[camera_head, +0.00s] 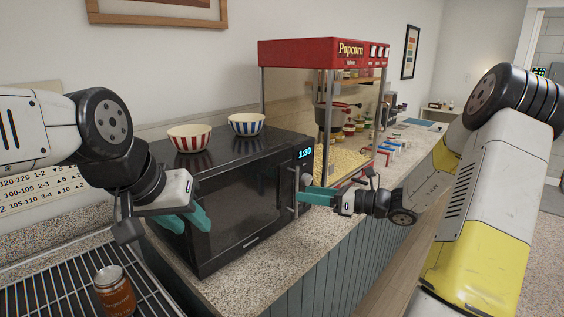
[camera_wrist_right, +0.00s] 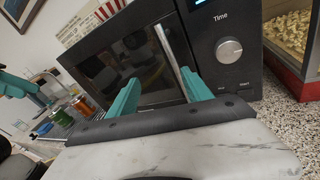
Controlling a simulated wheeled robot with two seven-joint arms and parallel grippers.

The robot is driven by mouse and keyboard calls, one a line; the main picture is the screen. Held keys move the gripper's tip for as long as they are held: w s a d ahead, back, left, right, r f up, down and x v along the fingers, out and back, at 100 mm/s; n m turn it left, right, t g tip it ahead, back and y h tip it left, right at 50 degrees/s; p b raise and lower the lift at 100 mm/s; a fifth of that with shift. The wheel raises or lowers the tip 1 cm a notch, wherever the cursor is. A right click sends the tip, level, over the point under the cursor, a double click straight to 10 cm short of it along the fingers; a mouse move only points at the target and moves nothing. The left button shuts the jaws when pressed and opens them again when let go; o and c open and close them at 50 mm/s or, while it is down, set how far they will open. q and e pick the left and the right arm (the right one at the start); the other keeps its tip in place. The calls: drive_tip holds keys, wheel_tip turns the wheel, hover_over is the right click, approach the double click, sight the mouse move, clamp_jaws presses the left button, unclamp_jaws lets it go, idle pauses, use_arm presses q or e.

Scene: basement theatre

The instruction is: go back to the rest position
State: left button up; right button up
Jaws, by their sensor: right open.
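My right gripper (camera_head: 303,195) is open in front of the black microwave (camera_head: 240,210), close to its vertical door handle (camera_head: 296,185). In the right wrist view, the two teal fingers of this gripper (camera_wrist_right: 160,95) are spread, with the microwave handle (camera_wrist_right: 170,50) seen between them; I cannot tell if they touch it. The microwave door looks shut. My left gripper (camera_head: 187,222) has its teal fingers apart and empty, in front of the left part of the microwave. Part of a teal gripper also shows at the left of the right wrist view.
A red-striped bowl (camera_head: 189,138) and a blue-striped bowl (camera_head: 246,124) stand on the microwave. A red popcorn machine (camera_head: 325,110) stands to its right. A jar (camera_head: 114,290) stands on a wire rack (camera_head: 50,300) at lower left. The speckled counter (camera_head: 265,280) runs along the wall.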

drive_tip(key=s+a+r+n+g+h, duration=0.2)
drive_tip(key=s+a+n+g+h, duration=0.1)
drive_tip(key=s+n, duration=0.45)
drive_tip(key=s+a+r+n+g+h, duration=0.2)
drive_tip(key=s+a+n+g+h, duration=0.15)
drive_tip(key=s+n, duration=0.45)
drive_tip(key=s+d+r+n+t+h, duration=0.4)
drive_tip(key=s+d+r+n+h, duration=0.1)
drive_tip(key=s+d+n, duration=0.4)
drive_tip(key=shift+s+r+n+t+h, duration=0.35)
drive_tip(key=shift+s+n+h, duration=0.3)
drive_tip(key=shift+n, duration=0.4)
drive_tip(key=shift+c, duration=0.2)
